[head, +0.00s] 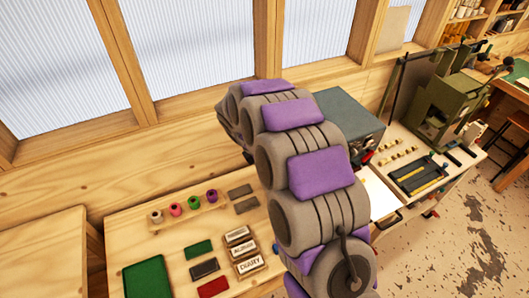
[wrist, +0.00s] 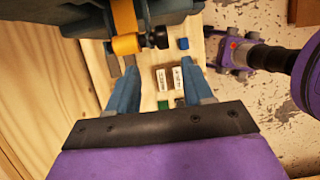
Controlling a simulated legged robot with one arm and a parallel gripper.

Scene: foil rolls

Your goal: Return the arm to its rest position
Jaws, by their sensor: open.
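My arm, grey with purple pads, rises in front of the bench in the head view and bends over at the top. My gripper (wrist: 162,66) shows in the wrist view with its two blue fingers spread apart and nothing between them. It is above the bench, with labelled blocks visible below and beyond the fingers. In the head view my gripper is hidden or cannot be made out behind the arm.
Several coloured foil rolls (head: 176,209) stand in a row on the wooden bench (head: 130,240). Labelled blocks (head: 249,265), a green tray (head: 145,278) and coloured pieces lie nearby. A grey box (head: 350,115) and a green machine (head: 440,105) stand right of my arm. Windows are behind.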

